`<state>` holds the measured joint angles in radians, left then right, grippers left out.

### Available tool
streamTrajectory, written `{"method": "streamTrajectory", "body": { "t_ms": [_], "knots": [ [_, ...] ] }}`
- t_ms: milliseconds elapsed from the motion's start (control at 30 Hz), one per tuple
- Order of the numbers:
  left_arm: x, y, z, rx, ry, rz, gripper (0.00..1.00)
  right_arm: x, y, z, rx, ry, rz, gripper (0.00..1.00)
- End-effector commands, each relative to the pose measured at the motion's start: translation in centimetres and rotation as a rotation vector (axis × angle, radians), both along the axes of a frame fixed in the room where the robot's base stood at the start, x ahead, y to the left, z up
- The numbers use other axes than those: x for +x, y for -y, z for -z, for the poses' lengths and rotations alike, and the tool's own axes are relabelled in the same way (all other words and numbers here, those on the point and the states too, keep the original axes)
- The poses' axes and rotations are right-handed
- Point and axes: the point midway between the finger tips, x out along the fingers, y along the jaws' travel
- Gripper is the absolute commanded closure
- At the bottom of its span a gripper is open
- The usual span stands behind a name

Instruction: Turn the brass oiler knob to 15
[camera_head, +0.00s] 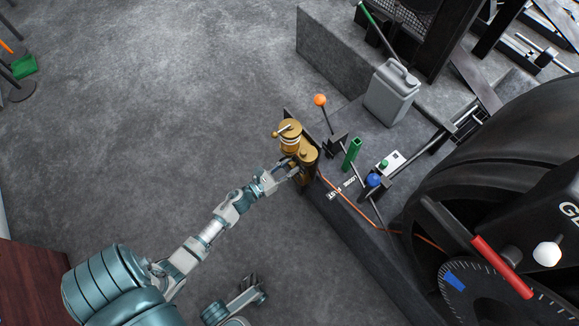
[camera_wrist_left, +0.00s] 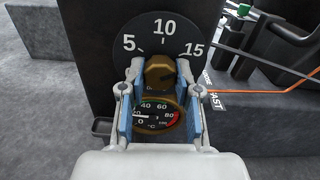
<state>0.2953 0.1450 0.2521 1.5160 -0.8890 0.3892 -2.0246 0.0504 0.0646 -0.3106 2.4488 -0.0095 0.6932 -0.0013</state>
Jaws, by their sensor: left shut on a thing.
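The brass oiler (camera_head: 303,153) stands on the near-left edge of the machine bed, with a round brass cap and a handle on top. In the left wrist view the brass knob (camera_wrist_left: 159,73) sits in front of a black dial (camera_wrist_left: 162,38) marked 5, 10 and 15. My left gripper (camera_head: 287,176) reaches the oiler from the lower left; its blue-padded fingers are shut on the knob from both sides. No pointer shows clearly, so I cannot tell the exact setting. My right gripper (camera_head: 250,291) hangs low over the floor, empty as far as I see; its jaw gap is unclear.
A round °C gauge (camera_wrist_left: 155,118) shows between my fingers below the knob. An orange-knobbed lever (camera_head: 320,100), green post (camera_head: 352,154), blue knob (camera_head: 373,180) and grey can (camera_head: 391,94) stand close right. A big black wheel (camera_head: 500,150) fills the right.

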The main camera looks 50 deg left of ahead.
Motion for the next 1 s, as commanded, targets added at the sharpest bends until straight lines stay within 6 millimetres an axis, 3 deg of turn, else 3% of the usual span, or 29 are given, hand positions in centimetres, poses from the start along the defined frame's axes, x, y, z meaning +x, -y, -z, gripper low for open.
{"method": "streamTrajectory", "body": {
  "t_ms": [33, 67, 133, 167, 433, 567, 1000],
  "knots": [
    [-0.3, 0.1, 0.8, -0.001, -0.014, 0.0, 1.0, 0.0, 0.0, 0.1, 0.001, -0.001, 0.0, 0.55],
    [-0.3, 0.1, 0.8, -0.001, -0.014, 0.0, 0.63, 0.0, 0.0, 0.1, 0.001, -0.001, 0.0, 0.55],
    [-0.3, 0.1, 0.7, -0.001, -0.012, 0.0, 0.45, 0.0, 0.0, 0.1, 0.001, 0.0, 0.0, 0.55],
    [-0.3, 0.1, 0.6, -0.001, -0.011, 0.0, 0.43, 0.0, 0.0, 0.1, 0.001, 0.0, 0.0, 0.55],
    [-0.2, 0.0, 0.2, -0.001, -0.003, 0.0, 0.43, 0.0, 0.0, 0.1, 0.004, -0.001, 0.002, 0.55],
    [-1.1, 0.0, 0.2, -0.001, -0.004, 0.0, 0.43, -0.2, 0.0, 0.0, 0.003, 0.002, 0.002, 0.55],
    [-10.0, -0.7, 0.4, -0.002, -0.008, -0.001, 0.43, -0.2, 0.0, 0.0, 0.001, 0.002, 0.001, 0.55]
  ]
}}
